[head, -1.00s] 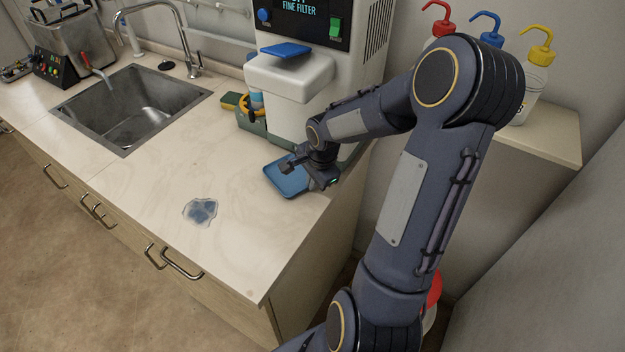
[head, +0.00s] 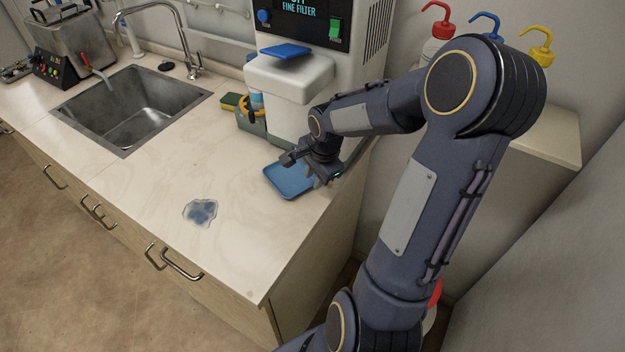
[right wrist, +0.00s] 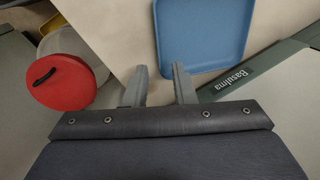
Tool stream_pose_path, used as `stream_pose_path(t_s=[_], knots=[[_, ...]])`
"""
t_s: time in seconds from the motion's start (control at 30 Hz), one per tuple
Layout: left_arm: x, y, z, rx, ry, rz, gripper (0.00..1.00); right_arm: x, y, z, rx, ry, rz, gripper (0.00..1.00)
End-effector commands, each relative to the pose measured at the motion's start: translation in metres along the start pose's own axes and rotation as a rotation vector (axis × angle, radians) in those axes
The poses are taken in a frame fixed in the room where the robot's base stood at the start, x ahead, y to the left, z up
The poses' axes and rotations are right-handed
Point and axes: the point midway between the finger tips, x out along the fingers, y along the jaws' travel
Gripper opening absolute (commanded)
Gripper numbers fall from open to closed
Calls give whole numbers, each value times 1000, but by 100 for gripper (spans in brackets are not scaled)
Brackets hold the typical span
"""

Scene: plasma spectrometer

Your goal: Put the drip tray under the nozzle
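The blue drip tray (head: 289,182) lies flat on the counter near its right end, in front of the white machine. It also shows in the right wrist view (right wrist: 200,35). My right gripper (head: 302,172) is over the tray's back right part. In the right wrist view its two fingers (right wrist: 162,82) stand apart with a gap between them, close to the tray's edge; I cannot tell whether they touch it. The machine's white overhanging head (head: 290,75) is behind the tray. No nozzle can be made out. My left gripper is not in view.
A sink (head: 133,105) is set in the counter at left. A bluish puddle (head: 200,211) lies on the front of the counter. A green caddy (head: 247,118) stands left of the machine. Wash bottles (head: 437,35) stand on a shelf at right.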

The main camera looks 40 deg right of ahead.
Motion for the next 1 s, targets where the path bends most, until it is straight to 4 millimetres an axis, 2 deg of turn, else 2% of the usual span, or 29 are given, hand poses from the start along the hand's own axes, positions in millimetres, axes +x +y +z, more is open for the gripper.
stream_pose_path(t_s=[0.03,0.2,0.4,0.6,1.0], knots=[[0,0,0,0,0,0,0,-14,-2,-1,-1,5,-8,24],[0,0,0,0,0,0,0,-51,-1,-1,-1,4,-7,24],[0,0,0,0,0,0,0,-81,-1,0,-1,1,-4,24],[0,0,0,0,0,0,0,-91,0,0,-1,1,-2,24],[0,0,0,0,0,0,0,-91,0,0,-1,0,-2,24]])
